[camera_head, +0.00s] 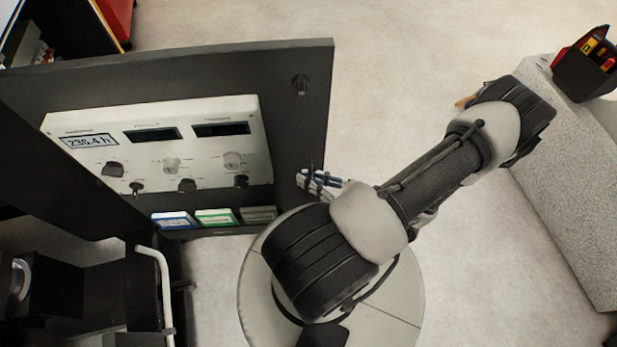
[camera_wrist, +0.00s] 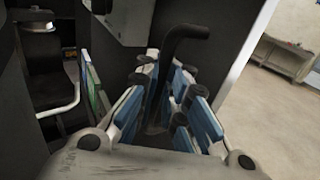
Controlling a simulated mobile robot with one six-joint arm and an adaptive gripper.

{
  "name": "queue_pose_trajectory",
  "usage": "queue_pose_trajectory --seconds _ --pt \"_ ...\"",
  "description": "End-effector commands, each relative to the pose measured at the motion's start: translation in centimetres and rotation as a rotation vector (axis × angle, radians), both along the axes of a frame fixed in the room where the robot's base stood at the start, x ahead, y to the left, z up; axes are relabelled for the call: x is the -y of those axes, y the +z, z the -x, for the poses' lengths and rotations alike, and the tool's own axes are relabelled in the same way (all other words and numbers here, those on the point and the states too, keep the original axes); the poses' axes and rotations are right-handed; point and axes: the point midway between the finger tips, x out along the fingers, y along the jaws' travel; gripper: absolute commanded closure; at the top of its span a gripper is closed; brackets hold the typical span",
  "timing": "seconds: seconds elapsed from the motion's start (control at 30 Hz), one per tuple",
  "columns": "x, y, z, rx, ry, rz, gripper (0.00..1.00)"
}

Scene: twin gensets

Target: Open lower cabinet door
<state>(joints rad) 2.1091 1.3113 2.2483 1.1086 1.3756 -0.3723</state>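A dark grey door panel (camera_head: 301,123) stands at the left of the head view. A black handle (camera_head: 313,164) sits by its right edge. My gripper (camera_head: 318,180) is at that edge, partly hidden by my arm. In the wrist view, the blue-padded fingers of my gripper (camera_wrist: 168,82) are drawn in on both sides of the bent black handle (camera_wrist: 183,34) and look closed on it. Exact contact is hard to see.
A white control box (camera_head: 150,148) with knobs and displays is on the panel's face. A white curved pipe (camera_head: 157,270) stands at lower left. A speckled grey block (camera_head: 572,185) with a dark tool holder (camera_head: 583,72) stands at right. Pale floor beyond the panel is open.

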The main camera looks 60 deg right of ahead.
Motion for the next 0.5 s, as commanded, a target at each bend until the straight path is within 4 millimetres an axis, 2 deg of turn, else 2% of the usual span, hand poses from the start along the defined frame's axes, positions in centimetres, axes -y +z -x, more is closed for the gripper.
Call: queue_pose_trajectory --seconds 0.13,0.37,0.5 --pt "0.31 -0.14 0.17 -0.005 -0.007 0.006 0.82" --pt "0.16 -0.07 0.10 -0.002 -0.003 0.001 0.82" --pt "0.18 -0.05 0.83 -0.002 -0.005 0.002 0.82"
